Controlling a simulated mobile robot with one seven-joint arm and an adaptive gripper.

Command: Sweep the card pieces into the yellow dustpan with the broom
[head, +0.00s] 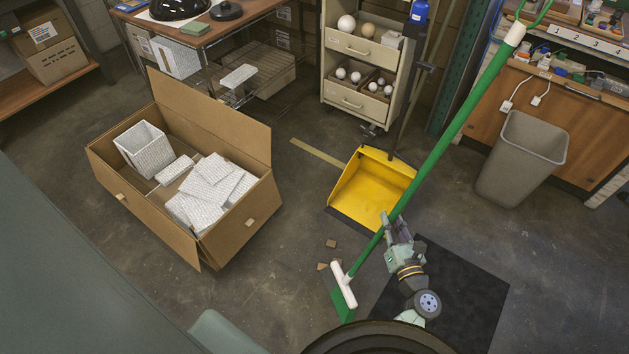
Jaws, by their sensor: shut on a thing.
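The yellow dustpan (376,186) lies on the floor near the middle of the head view, its mouth facing me and its dark handle standing up behind it. Small brown card pieces (331,244) lie on the floor in front of the dustpan, close to the broom head; one more piece (321,266) lies just left of the head. The broom has a green handle (456,126), a white block and green bristles (341,295). The handle slants up to the right. My gripper (393,228) is shut around the lower handle. Bristle contact with the floor cannot be told.
A large open cardboard box (228,248) with white packing pieces stands at left. A grey bin (521,158) stands at right before a workbench. A dark mat (465,290) lies right of my arm. A drawer cart (360,62) stands behind the dustpan. Floor between box and dustpan is mostly clear.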

